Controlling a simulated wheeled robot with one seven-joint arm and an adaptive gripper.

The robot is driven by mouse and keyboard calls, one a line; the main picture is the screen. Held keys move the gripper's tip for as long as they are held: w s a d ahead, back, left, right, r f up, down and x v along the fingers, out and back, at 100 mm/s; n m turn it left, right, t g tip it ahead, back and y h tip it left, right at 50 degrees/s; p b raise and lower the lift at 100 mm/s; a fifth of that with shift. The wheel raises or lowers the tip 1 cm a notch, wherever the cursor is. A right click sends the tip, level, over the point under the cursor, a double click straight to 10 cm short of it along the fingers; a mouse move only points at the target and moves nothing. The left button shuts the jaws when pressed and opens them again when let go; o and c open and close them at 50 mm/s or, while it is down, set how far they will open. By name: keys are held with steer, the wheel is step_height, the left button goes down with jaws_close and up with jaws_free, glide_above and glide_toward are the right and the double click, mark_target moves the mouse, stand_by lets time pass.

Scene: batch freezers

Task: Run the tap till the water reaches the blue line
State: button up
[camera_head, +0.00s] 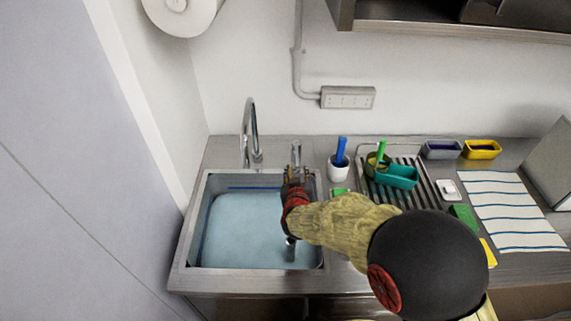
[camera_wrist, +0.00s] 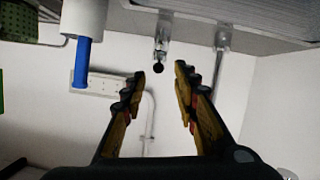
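The sink (camera_head: 180,270) holds pale blue water (camera_head: 240,235). A dark blue line (camera_head: 252,188) runs along its back wall, just above the water's far edge. The curved metal tap spout (camera_head: 249,130) stands behind the sink; I cannot make out a stream from it. A separate upright metal tap handle (camera_head: 296,152) stands to its right. My gripper (camera_head: 296,172) is over the sink's back right, close in front of the handle. In the wrist view, which looks upside down, my gripper (camera_wrist: 162,80) is open and empty, with the handle (camera_wrist: 161,45) beyond its fingertips. My arm hides the sink's right part.
Right of the sink stand a white cup (camera_head: 339,171) with a blue-handled tool (camera_head: 341,150), and a ridged drying rack (camera_head: 423,187) with a teal container (camera_head: 398,177). A striped cloth (camera_head: 510,215) lies farther right. A wall socket (camera_head: 348,97) is above the counter.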

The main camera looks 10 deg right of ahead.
mark_target(298, 162)
steer(key=b+x, duration=0.1)
steer(key=x, duration=0.6)
steer(key=shift+w+d+f, duration=0.1)
steer(key=shift+w+d, duration=0.05)
steer(key=shift+w, duration=0.05)
steer(key=shift+c, duration=0.2)
jaws_close()
stand_by(0.6)
